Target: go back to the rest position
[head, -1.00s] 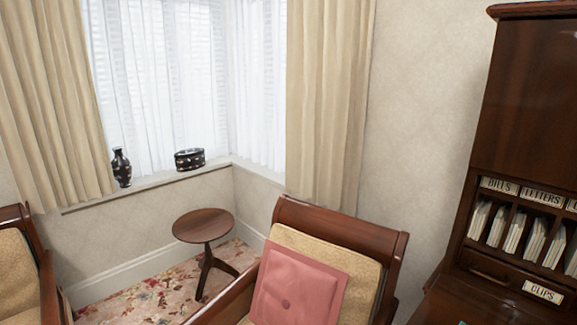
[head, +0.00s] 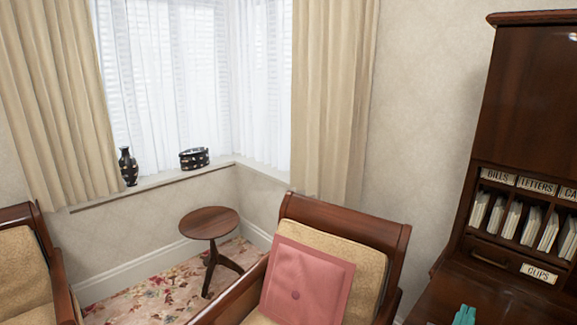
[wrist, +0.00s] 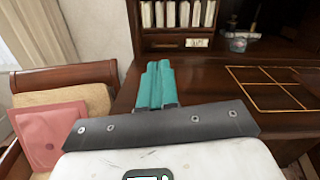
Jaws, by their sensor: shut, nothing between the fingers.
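My gripper (wrist: 156,86) shows in the wrist view with its teal fingers closed together and nothing between them. The tips also show at the bottom right of the head view (head: 464,314), in front of the desk. In the wrist view the fingers point toward the wooden desk (wrist: 215,84), with the desk's pigeonholes of papers beyond them. I cannot tell how far the fingers are above the desk top.
An armchair with a pink cushion (head: 306,281) stands left of the desk. A small round table (head: 209,222) is by the window, with another armchair (head: 28,262) at far left. A vase (head: 128,167) and a black box (head: 194,158) sit on the sill. Patterned carpet shows between the chairs.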

